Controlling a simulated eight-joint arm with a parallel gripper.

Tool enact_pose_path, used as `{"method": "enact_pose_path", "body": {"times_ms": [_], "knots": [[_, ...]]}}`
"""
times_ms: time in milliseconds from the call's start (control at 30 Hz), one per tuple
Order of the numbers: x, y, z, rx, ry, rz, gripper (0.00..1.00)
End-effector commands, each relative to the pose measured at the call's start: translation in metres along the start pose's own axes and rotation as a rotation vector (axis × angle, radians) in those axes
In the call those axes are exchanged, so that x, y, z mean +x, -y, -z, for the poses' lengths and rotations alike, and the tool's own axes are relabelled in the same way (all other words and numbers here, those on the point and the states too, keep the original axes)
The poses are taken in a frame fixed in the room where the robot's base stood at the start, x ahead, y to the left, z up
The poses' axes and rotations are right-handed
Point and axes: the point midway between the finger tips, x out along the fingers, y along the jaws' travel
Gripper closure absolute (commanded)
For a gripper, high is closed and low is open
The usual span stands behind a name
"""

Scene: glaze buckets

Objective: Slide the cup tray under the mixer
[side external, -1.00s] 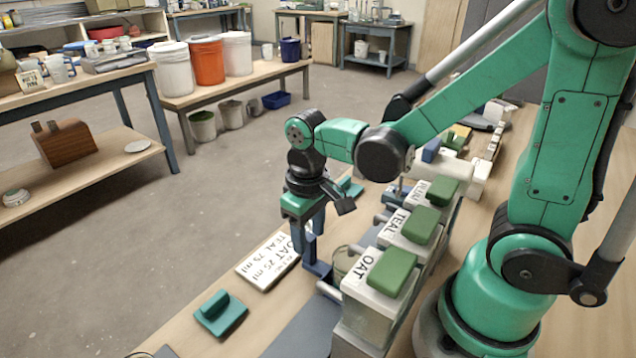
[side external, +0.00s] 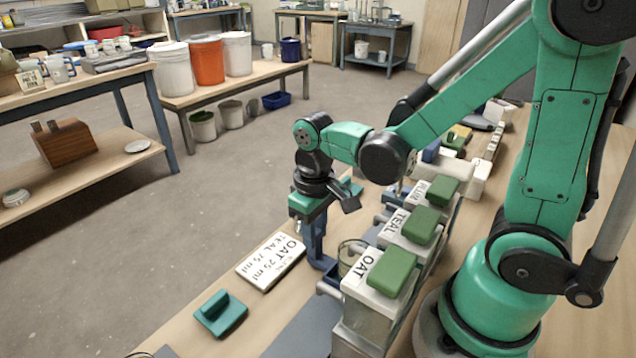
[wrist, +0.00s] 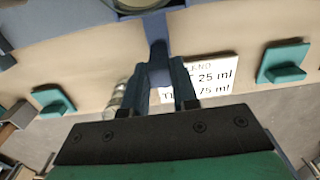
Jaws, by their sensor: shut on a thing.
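My gripper (side external: 316,230) points down at the near side of the dispenser row. Its two fingers are shut on the upright blue handle of the cup tray (side external: 331,279); the handle stands between the fingers in the wrist view (wrist: 158,62). A clear round cup (side external: 350,256) is on the tray, partly hidden behind the OAT dispenser (side external: 368,300). The cup's rim shows at the top edge of the wrist view (wrist: 145,4). I cannot tell for certain which machine is the mixer; a white machine (side external: 468,176) stands beyond the dispensers.
The TEAL (side external: 398,230) and PLUM dispensers stand in line beyond OAT. A recipe card (side external: 271,261) lies left of the tray. A teal block with a raised grip (side external: 220,314) lies nearer the camera. A grey-blue track (side external: 303,334) runs along the dispensers.

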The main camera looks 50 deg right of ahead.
Motion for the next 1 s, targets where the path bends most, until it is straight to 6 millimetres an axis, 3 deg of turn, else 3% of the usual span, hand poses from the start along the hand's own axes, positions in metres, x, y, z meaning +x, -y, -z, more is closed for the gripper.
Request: {"method": "enact_pose_path", "body": {"times_ms": [1000], "knots": [[0.0,-0.079,0.001,0.003,-0.002,-0.001,1.0]]}}
